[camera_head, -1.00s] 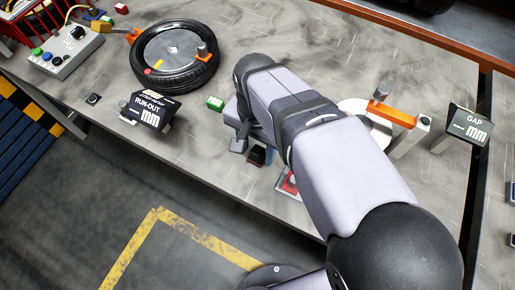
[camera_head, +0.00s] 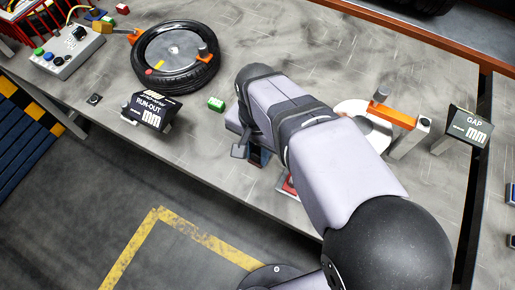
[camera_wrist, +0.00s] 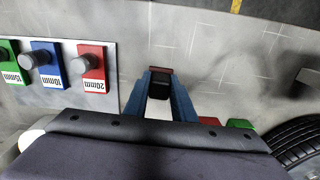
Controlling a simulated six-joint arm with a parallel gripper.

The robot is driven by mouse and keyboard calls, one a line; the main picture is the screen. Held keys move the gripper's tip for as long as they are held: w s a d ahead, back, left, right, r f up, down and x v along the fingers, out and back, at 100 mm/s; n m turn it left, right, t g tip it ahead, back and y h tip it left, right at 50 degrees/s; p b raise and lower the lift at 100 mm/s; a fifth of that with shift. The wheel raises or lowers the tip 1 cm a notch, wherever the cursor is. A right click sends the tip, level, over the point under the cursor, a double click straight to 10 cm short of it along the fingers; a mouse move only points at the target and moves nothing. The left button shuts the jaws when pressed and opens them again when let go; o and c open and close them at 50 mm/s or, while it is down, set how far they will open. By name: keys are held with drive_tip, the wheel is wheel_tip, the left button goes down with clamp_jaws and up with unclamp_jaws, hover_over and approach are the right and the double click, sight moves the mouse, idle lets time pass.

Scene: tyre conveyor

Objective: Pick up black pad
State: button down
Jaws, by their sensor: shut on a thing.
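In the wrist view, my gripper (camera_wrist: 160,76) has two blue fingers shut on a small dark pad with a reddish edge (camera_wrist: 161,70), held between the fingertips. The pad's lower part is partly hidden by the fingers. In the head view, my gripper (camera_head: 259,157) is near the front edge of the bench, largely hidden by my arm. The black pad cannot be clearly made out there.
In the wrist view, red (camera_wrist: 91,67), blue (camera_wrist: 47,66) and green (camera_wrist: 8,62) gauge blocks stand left of the gripper. In the head view, a tyre (camera_head: 143,82), a RUN-OUT display (camera_head: 150,110) and a green block (camera_head: 216,104) lie to the left; a GAP display (camera_head: 471,125) stands right.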

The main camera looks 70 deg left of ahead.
sight(257, 151)
wheel_tip(257, 151, up, 10)
drive_tip(key=shift+b, duration=0.5)
